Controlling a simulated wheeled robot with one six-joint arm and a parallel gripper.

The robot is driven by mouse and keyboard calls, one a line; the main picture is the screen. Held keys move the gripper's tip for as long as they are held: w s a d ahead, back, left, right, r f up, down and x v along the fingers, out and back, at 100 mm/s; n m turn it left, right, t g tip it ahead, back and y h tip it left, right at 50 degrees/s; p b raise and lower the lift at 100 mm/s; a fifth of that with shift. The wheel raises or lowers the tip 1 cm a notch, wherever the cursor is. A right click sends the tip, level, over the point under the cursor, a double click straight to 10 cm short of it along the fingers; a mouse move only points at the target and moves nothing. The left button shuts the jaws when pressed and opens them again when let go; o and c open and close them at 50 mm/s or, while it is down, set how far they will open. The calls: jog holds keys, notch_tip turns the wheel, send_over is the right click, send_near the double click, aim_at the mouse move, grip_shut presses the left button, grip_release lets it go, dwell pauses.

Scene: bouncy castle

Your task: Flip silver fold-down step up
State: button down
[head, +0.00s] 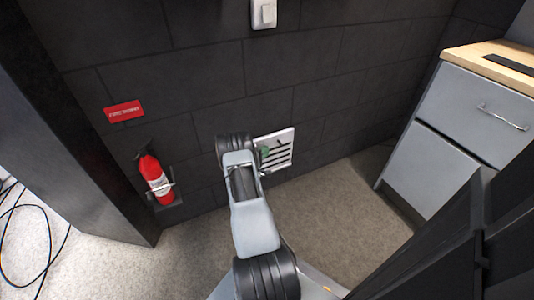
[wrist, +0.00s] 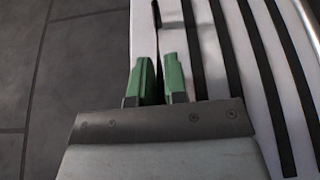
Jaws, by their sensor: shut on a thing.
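The silver fold-down step (head: 280,149) is a pale plate with dark slots, set low against the dark wall in the head view. My arm covers its left part. My gripper (head: 264,152) is at the step's left side. In the wrist view the step (wrist: 228,60) fills the upper right, with long dark strips running along it. My gripper's two green fingertips (wrist: 160,76) lie over the step's left part, close together with a narrow dark gap. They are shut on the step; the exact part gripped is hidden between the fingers.
A red fire extinguisher (head: 155,178) stands by the wall to the left, under a red sign (head: 123,111). A grey drawer cabinet (head: 446,137) with a wooden top stands at right. A black cable (head: 38,232) lies at far left. Carpeted floor (head: 345,215) is clear between step and cabinet.

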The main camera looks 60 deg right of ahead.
jog(key=shift+w+d+r, duration=0.15)
jog(key=c, duration=1.2)
grip_release()
jog(key=shift+o, duration=0.2)
jog(key=w+a+p, duration=0.1)
jog(key=a+p, duration=0.2)
jog(key=a, duration=1)
jog(key=shift+w+a+p, duration=0.25)
jog(key=shift+a+p, duration=0.1)
jog(key=shift+r, duration=0.1)
